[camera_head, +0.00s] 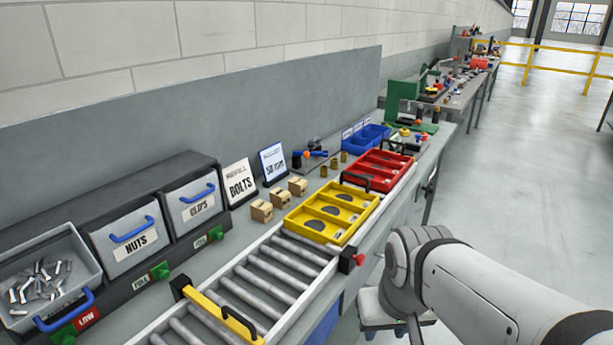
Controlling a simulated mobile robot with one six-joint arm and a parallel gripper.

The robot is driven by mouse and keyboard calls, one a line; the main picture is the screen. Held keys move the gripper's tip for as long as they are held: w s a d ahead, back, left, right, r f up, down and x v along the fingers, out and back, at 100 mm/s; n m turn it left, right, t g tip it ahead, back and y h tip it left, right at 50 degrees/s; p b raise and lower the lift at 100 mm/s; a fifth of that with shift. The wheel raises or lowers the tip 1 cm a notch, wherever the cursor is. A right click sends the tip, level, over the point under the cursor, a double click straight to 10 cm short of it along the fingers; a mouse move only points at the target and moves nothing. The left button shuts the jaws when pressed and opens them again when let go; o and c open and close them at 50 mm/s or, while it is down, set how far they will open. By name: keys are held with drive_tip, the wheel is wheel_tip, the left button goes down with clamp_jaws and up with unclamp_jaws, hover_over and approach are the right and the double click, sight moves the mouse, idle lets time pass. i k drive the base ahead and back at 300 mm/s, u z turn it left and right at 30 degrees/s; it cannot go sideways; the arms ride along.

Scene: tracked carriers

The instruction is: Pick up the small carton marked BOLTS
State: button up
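Three small tan cartons stand in a slanting row on the bench: a near one (261,211), a middle one (280,199) and a far one (297,186). Any print on them is too small to read, so I cannot tell which is marked BOLTS. A white card (240,184) reading REFILL BOLTS stands upright just behind and left of them. My arm reaches in from the lower right, off the bench's front side, well apart from the cartons. I cannot make out my gripper's fingers.
A yellow tray (351,207) with cut-outs lies right of the cartons, by the roller conveyor (265,277) with its yellow bar. A red tray (393,166) and blue bins (369,136) lie beyond. Drawers marked NUTS (127,240) and CLIPS (197,202) stand left. Open floor lies right.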

sight(298, 186)
drive_tip(key=z, duration=1.85)
drive_tip(key=i, duration=2.5)
drive_tip(key=u, duration=0.95)
drive_tip(key=k, duration=0.1)
drive_tip(key=u, duration=2.6)
drive_tip(key=i, duration=0.85)
drive_tip(key=z, duration=0.05)
